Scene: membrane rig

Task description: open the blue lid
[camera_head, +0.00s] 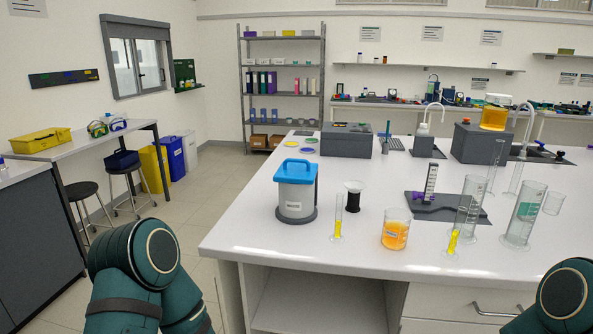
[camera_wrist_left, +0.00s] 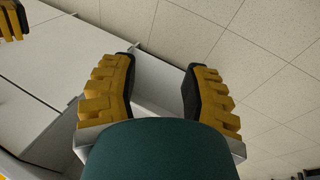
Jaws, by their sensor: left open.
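The blue lid (camera_head: 294,171) sits on top of a grey and white canister (camera_head: 296,202) near the left front of the white bench, in the head view. The lid looks closed, and a blue handle runs down the canister's right side. My left gripper (camera_wrist_left: 160,66) is open and empty in the left wrist view, with its yellow and black fingers apart. It is out of the head view and away from the lid. A yellow gripper finger, seemingly of my right gripper (camera_wrist_left: 12,20), shows at the wrist view's top left corner; its opening cannot be told.
The bench left of the canister is clear.

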